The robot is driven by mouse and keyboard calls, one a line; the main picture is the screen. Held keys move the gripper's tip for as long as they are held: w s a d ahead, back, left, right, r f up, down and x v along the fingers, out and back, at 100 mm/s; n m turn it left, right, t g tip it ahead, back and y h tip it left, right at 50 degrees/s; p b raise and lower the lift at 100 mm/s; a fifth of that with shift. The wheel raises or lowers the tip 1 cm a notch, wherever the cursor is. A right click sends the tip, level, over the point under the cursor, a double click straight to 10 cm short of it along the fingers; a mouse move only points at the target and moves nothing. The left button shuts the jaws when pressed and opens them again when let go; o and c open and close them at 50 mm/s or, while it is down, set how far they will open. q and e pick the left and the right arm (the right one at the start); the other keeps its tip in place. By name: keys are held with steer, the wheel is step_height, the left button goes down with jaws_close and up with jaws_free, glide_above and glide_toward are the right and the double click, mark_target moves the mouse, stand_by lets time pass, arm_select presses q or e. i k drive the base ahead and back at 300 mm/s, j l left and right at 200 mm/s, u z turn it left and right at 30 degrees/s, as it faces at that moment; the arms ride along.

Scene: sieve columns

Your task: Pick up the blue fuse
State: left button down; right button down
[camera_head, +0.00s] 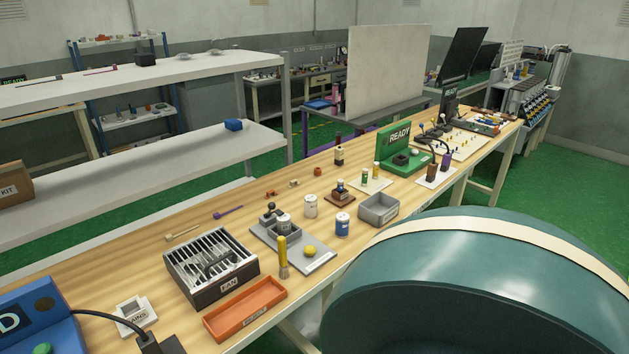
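I cannot tell for sure which thing is the blue fuse. A small blue-and-white cylinder (342,224) stands upright on the wooden bench, left of a grey open box. A small blue block (233,126) lies on the lower white shelf behind the bench. Neither of my grippers is in view, and nothing seems to hold either blue thing.
The wooden bench (120,262) runs from lower left to upper right. On it are an orange tray (245,308), a slotted dark box (212,265), a grey open box (378,208), a white jar (310,206) and a green READY stand (398,143).

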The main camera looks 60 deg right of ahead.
mark_target(340, 183)
steer(key=z, duration=2.05)
